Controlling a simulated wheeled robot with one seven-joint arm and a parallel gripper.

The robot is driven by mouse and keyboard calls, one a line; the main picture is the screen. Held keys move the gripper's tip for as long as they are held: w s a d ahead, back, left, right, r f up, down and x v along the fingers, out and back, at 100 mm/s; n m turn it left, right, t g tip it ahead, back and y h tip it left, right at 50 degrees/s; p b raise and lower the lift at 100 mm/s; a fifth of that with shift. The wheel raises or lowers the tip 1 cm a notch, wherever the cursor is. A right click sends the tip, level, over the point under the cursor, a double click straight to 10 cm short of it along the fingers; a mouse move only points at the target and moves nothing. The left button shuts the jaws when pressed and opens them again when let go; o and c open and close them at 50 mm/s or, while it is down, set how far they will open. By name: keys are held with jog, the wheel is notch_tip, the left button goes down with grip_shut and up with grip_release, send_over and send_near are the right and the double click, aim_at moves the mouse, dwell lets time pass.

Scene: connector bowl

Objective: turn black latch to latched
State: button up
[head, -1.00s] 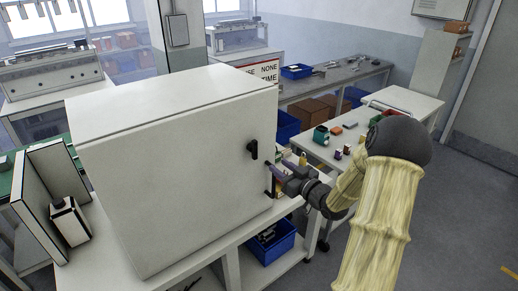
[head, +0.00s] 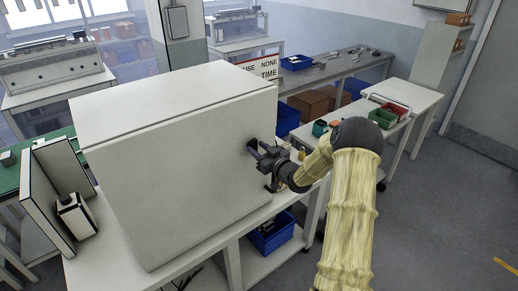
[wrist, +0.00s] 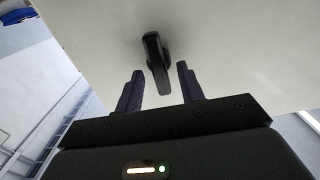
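The black latch (wrist: 156,60) is a short lever on the pale cabinet face. In the wrist view it hangs slightly tilted, its free end lying between and just beyond my two fingertips. My gripper (wrist: 159,78) is open, with one finger on each side of the latch's lower end and visible gaps. In the head view my gripper (head: 254,150) is at the right part of the front of the white cabinet (head: 180,165) and hides most of the latch. Whether a finger touches the latch cannot be told.
The cabinet stands on a white bench (head: 215,240). A blue bin (head: 272,235) is on the shelf below. A white cart (head: 412,105) with bins stands behind my arm. Grey floor is open at right.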

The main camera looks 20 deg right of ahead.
grip_shut()
jog(key=shift+m, duration=0.4)
jog(key=m+b, duration=0.1)
jog(key=m, duration=0.2)
jog(key=shift+d+f, duration=0.1)
jog(key=shift+d, duration=0.05)
jog(key=m, duration=1.4)
jog(key=shift+w+d+f+p, duration=0.1)
jog(key=shift+d+f+p, duration=0.2)
jog(key=shift+f, duration=0.05)
